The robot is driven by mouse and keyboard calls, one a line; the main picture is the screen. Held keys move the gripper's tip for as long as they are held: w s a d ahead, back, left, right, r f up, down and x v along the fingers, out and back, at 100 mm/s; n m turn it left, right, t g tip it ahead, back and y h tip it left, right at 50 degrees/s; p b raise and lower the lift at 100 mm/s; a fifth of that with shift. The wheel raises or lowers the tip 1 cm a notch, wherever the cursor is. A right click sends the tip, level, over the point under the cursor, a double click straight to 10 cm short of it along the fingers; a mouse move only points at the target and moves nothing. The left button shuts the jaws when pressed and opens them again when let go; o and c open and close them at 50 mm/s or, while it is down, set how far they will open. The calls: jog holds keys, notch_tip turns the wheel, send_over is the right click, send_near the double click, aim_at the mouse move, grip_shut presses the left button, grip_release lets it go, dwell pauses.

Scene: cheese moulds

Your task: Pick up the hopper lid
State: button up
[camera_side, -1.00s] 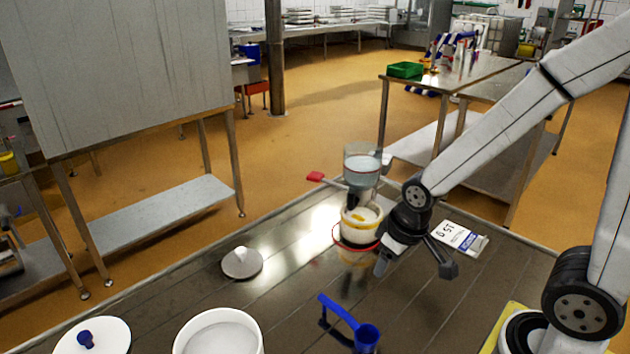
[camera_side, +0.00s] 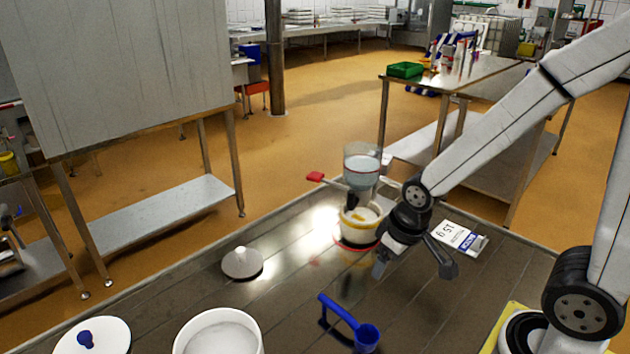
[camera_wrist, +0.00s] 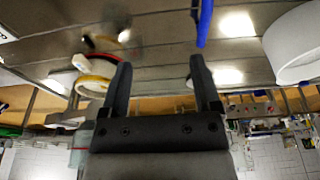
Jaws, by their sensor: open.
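A pale grey-white round lid with a small upright knob (camera_side: 242,263) lies on the dark worktop left of centre in the side view. It looks like the hopper lid. My gripper (camera_side: 413,268) is open with its fingers pointing down, to the right of this lid and well apart from it. In the wrist view my gripper (camera_wrist: 160,62) shows its two fingers spread with nothing between them. I cannot make out the lid there. A second white lid with a blue knob (camera_side: 110,335) is at the lower left.
A white-and-yellow cup (camera_side: 360,222) with a clear vessel (camera_side: 362,163) above it stands close left of my gripper. A white tub (camera_side: 190,342), a blue-handled tool (camera_side: 338,310) and a labelled packet (camera_side: 460,238) lie around. Bare worktop surrounds the grey lid.

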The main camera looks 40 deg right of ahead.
jog(key=n+t+y, duration=0.1)
jog(key=n+y, duration=0.2)
jog(key=n, duration=0.4)
send_over(242, 250)
jog(key=s+d, duration=0.2)
jog(key=f, duration=0.5)
jog(key=shift+s+a+f, duration=0.2)
jog(key=shift+a+f, duration=0.05)
jog(key=shift+f, duration=0.15)
jog(key=shift+x, duration=1.3)
jog(key=shift+x, duration=2.55)
jog(key=shift+w+d, duration=0.1)
jog(key=shift+d, duration=0.1)
